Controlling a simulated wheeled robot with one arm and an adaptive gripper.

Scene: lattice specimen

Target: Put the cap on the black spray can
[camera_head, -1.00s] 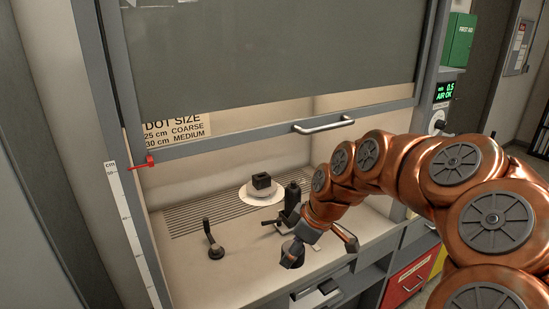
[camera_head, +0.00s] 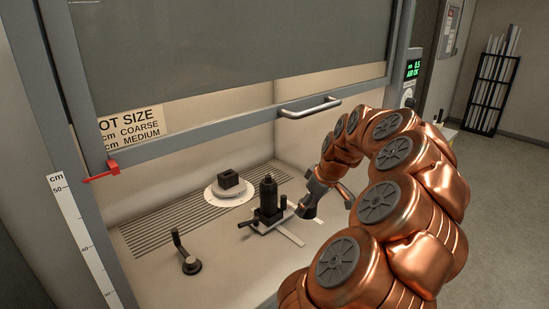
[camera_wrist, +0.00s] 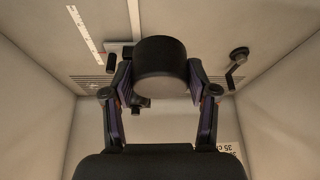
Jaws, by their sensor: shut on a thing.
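The black spray can (camera_head: 267,192) stands upright in a small fixture on the hood floor in the head view. My gripper (camera_head: 309,208) is just right of the can, apart from it in the picture. In the wrist view my gripper (camera_wrist: 160,88) is shut on the cap (camera_wrist: 161,58), a dark round piece between its two fingers. In the head view the cap is too dark against the fingers to make out clearly. In the wrist view the cap hides much of the fixture area, and I cannot make out the can there.
A dark lever on a round base (camera_head: 190,264) stands left of the fixture (camera_head: 262,221). A black block (camera_head: 229,180) sits on a white disc (camera_head: 218,196) behind. The raised sash with its handle (camera_head: 310,107) hangs above. The front left floor is clear.

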